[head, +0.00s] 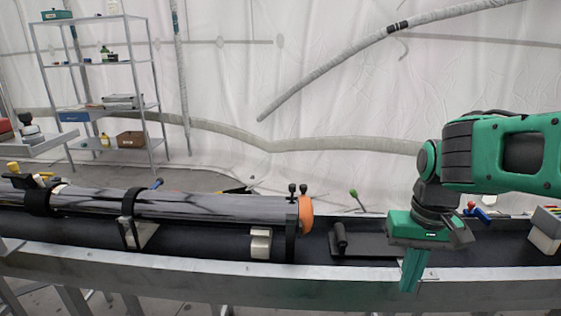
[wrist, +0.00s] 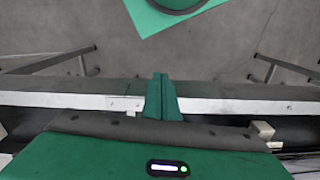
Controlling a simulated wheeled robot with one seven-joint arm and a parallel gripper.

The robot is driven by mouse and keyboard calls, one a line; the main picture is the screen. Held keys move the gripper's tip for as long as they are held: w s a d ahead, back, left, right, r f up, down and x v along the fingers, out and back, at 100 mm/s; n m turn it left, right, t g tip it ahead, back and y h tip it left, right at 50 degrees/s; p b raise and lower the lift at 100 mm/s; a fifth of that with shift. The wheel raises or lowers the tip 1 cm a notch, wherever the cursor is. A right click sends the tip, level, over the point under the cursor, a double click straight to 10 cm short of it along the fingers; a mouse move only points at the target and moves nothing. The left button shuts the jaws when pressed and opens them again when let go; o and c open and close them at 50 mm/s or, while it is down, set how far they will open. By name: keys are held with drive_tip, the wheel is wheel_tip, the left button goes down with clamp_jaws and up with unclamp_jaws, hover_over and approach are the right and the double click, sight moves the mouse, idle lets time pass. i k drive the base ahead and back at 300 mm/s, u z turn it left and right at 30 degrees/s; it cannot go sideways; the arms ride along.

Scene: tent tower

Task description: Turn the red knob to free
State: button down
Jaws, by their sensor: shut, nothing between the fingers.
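My gripper (head: 409,288) hangs fingers-down at the right of the head view, over the front edge of the long dark bench. Its green fingers are together and hold nothing. They also show closed in the wrist view (wrist: 160,76), across the pale rail. A small red knob-like tip (head: 471,206) shows behind my gripper and to its right, beside a blue piece. It is too small to tell whether it is the red knob or how it is turned. No free marking is readable.
A long dark tube (head: 215,207) with an orange end (head: 306,215) lies along the bench at left. A black upright handle (head: 340,238), a cream block (head: 260,243) and a green-tipped lever (head: 353,193) stand near the middle. A pale block (head: 545,230) is at far right.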

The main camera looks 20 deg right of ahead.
sight(471, 205)
drive_tip(key=z, duration=2.6)
drive_tip(key=i, duration=0.45)
drive_tip(key=u, duration=1.15)
